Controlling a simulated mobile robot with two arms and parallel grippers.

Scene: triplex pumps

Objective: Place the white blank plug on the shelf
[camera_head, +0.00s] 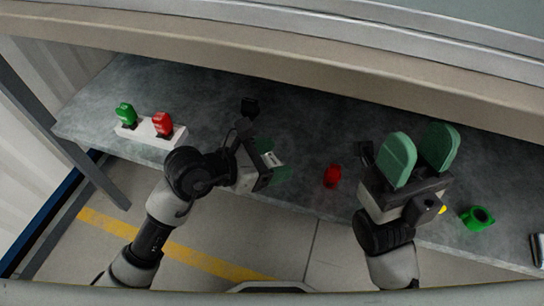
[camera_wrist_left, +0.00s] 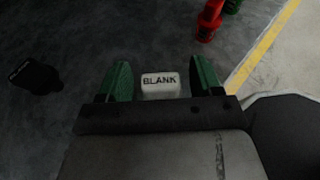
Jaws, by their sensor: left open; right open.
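The white blank plug (camera_wrist_left: 160,86), marked "BLANK", lies on the dark grey surface in the left wrist view. It sits between the two green fingers of my left gripper (camera_wrist_left: 158,82), with gaps showing on both sides. In the head view my left gripper (camera_head: 275,160) is open, low over the middle of the grey worktop, with the pale plug (camera_head: 271,159) showing between its fingers. My right gripper (camera_head: 419,152) is open and empty, its green fingers raised over the right part of the worktop. I cannot tell which surface is the shelf.
The grey worktop (camera_head: 210,95) holds a white base (camera_head: 140,131) with a green and a red piece, a black plug (camera_head: 250,106), a red part (camera_head: 332,176) and a green ring (camera_head: 478,218). A beige beam (camera_head: 250,61) runs along the back. The back left is clear.

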